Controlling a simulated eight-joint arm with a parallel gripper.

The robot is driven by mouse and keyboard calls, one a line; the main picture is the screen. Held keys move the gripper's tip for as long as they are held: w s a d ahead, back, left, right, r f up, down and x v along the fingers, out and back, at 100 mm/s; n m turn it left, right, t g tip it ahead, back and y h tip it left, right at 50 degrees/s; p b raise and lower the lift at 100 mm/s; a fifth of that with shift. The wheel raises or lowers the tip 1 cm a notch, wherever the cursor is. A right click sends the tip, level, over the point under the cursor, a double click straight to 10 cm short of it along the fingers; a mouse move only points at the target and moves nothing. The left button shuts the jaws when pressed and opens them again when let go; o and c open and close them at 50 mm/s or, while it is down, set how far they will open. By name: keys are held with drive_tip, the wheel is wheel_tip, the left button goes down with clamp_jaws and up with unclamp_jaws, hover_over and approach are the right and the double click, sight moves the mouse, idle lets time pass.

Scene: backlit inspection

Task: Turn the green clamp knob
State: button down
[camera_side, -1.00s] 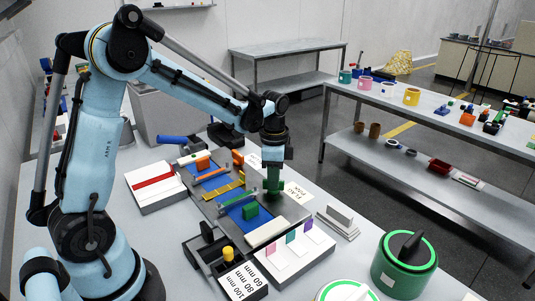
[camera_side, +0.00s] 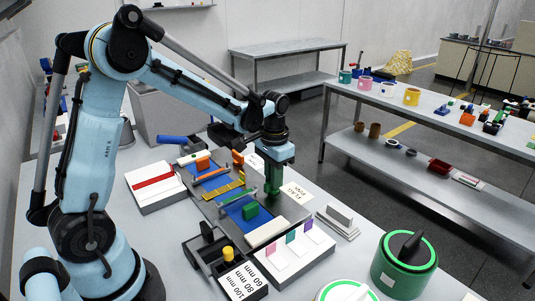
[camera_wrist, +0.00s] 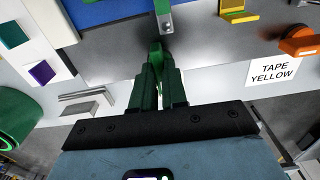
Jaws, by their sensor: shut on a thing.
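The green clamp knob (camera_wrist: 155,50) shows between my fingertips in the wrist view, at the near end of a green clamp bar (camera_wrist: 163,14). My gripper (camera_wrist: 157,72), with green fingers, is shut on the knob. In the side view my gripper (camera_side: 272,190) points down at the right edge of the grey fixture plate (camera_side: 290,209), and its fingers hide the knob.
An orange clamp knob (camera_wrist: 300,42) and a yellow part (camera_wrist: 238,14) lie to the right in the wrist view. A white card holder with coloured tabs (camera_side: 290,252), a black tray (camera_side: 225,262) and a green drum (camera_side: 404,268) stand nearer the camera.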

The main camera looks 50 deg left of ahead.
idle(0.4)
drive_tip(key=c, duration=1.2)
unclamp_jaws()
drive_tip(key=shift+o, duration=0.2)
drive_tip(key=shift+r, duration=0.1)
wheel_tip(320, 180, up, 12)
drive_tip(key=s+d+f+t, duration=0.3)
drive_tip(key=s+d+t, duration=0.3)
drive_tip(key=s, duration=0.6)
drive_tip(key=shift+d+t, duration=0.25)
drive_tip(key=shift+t, duration=0.35)
